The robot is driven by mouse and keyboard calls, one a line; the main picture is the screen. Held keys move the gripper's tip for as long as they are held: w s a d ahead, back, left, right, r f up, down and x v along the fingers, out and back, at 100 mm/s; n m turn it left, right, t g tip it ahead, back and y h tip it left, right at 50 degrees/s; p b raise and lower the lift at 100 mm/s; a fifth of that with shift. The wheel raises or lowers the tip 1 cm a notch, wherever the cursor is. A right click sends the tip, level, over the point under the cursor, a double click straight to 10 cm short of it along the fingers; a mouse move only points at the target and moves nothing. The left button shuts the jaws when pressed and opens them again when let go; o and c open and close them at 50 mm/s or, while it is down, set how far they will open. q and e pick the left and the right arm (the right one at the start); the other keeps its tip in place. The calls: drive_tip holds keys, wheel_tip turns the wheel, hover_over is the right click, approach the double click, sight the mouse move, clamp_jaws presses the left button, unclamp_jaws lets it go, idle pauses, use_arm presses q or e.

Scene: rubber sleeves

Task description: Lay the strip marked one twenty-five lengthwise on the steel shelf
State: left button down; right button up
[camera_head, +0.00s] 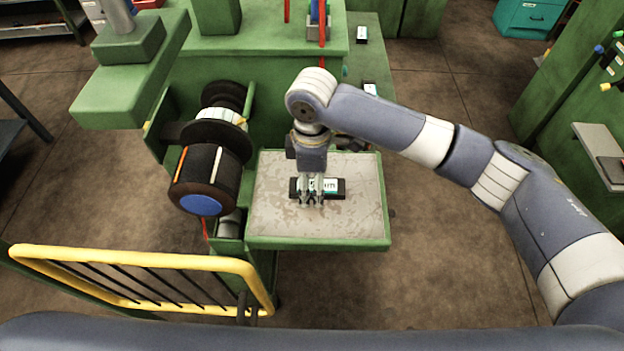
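A dark strip (339,188) with a white and teal label lies lengthwise left to right over the steel shelf (275,216), a worn grey plate with a green rim. The fingers cover part of its label, so I cannot read its number. My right gripper (312,200) points down at the strip's middle, with its fingers in front of the label. I cannot tell whether the fingers grip it, or whether the strip fully touches the plate. My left gripper is not in view.
Two more dark labelled pieces lie on the green machine behind, one near (370,89) and one farther back (361,34). A black roller (208,165) stands left of the shelf. A yellow guard rail (140,258) is at the front left. The shelf's front is bare.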

wheel_tip(320, 180, up, 12)
idle(0.6)
